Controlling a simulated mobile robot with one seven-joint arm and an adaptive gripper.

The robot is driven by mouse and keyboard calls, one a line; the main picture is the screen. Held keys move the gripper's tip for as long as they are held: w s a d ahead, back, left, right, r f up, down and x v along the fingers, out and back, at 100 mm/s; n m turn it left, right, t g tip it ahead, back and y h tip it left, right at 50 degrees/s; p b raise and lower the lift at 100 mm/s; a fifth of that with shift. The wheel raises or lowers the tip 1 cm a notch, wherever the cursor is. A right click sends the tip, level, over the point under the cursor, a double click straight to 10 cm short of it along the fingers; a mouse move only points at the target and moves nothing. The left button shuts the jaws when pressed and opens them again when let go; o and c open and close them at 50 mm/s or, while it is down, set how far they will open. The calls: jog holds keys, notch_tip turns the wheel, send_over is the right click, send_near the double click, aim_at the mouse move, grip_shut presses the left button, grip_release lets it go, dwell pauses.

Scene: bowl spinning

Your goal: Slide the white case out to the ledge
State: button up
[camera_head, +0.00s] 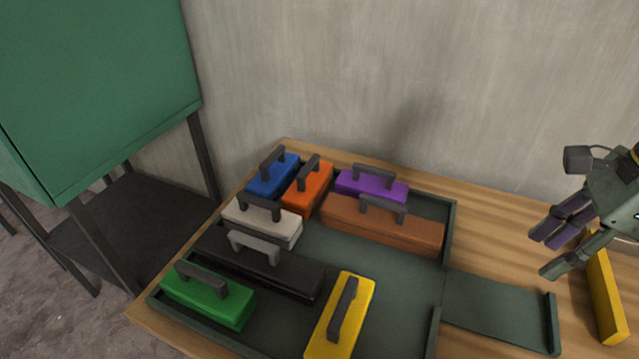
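The white case (262,224) lies in the left part of the dark green tray (449,232), with a dark handle on top. The blue case (272,180) and orange case (309,188) are behind it, and the black case (290,278) is in front of it. The ledge (498,311) is a flat dark green plate joining the tray's right side at a gap in the wall, with a low stop at its far end. My gripper (544,254) is open and empty, above the table at the far right, well away from the white case.
The brown case (385,232) and purple case (372,184) fill the tray's back right. The green case (209,300) and yellow case (341,318) are in front. The tray's middle right floor is bare. A yellow bar (605,300) lies right of the ledge. A wall stands behind.

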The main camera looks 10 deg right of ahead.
jog(key=w+a+b, duration=0.3)
jog(key=w+a, duration=0.9)
jog(key=a, duration=0.4)
jog(key=p, duration=0.5)
send_near(259, 199)
jog(key=shift+a+f, duration=0.2)
jog(key=shift+f, duration=0.25)
jog(key=b+x, duration=0.6)
jog(key=shift+d+f, duration=0.1)
jog(key=shift+f, duration=0.2)
jog(key=shift+w+f+b, duration=0.15)
jog(key=shift+f+b, duration=0.45)
jog(key=shift+c, duration=0.4)
grip_shut()
